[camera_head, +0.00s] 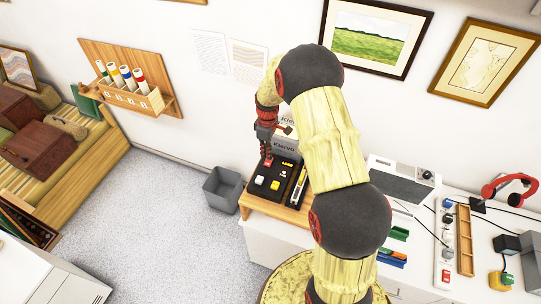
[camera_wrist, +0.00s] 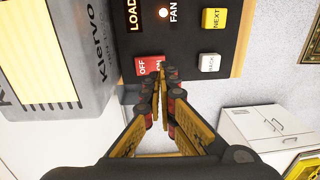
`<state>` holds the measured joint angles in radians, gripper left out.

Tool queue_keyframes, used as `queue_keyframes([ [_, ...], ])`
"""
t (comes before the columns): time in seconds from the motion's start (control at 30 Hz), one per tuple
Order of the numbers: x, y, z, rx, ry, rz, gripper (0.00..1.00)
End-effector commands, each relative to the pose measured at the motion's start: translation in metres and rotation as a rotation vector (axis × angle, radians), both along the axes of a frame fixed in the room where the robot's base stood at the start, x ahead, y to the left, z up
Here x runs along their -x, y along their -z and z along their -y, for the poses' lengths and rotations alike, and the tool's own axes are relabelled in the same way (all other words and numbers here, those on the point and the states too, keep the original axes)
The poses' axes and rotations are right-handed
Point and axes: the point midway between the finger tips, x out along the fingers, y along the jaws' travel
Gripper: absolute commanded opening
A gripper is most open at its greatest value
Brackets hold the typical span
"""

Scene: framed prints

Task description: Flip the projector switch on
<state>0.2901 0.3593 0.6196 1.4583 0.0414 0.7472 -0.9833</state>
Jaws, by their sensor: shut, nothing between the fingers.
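A red rocker switch (camera_wrist: 146,66) marked OFF and ON sits on a black control panel (camera_wrist: 186,42). The panel (camera_head: 262,190) stands on a wooden board at the left end of the white counter in the head view. My gripper (camera_wrist: 163,74) is shut and empty, with its fingertips right at the ON end of the switch and partly covering it. I cannot tell if they touch it. My gripper (camera_head: 268,154) also shows at the panel's far edge in the head view. A grey box marked Klervo (camera_wrist: 85,65) stands beside the panel.
The panel also carries a yellow NEXT button (camera_wrist: 214,18), a white BACK button (camera_wrist: 209,63) and a lit FAN light (camera_wrist: 164,12). A grey bin (camera_head: 223,190) stands left of the counter. Red headphones (camera_head: 508,187) lie at the right. Floor at left is clear.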

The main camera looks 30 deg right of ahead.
Motion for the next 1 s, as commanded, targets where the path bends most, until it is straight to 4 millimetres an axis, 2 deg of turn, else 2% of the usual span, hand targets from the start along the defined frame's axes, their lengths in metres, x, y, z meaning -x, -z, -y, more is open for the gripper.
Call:
queue_keyframes([
  [0.03,-0.001,-0.015,-0.001,0.001,-0.001,0.006,0.0],
  [0.2,0.004,-0.049,-0.006,0.001,0.0,0.003,0.0],
  [0.43,0.008,-0.085,-0.01,0.001,0.0,0.002,0.0],
  [0.63,0.009,-0.098,-0.012,0.0,0.0,0.0,0.0],
  [1.0,0.01,-0.098,-0.012,0.0,0.0,0.0,0.0],
])
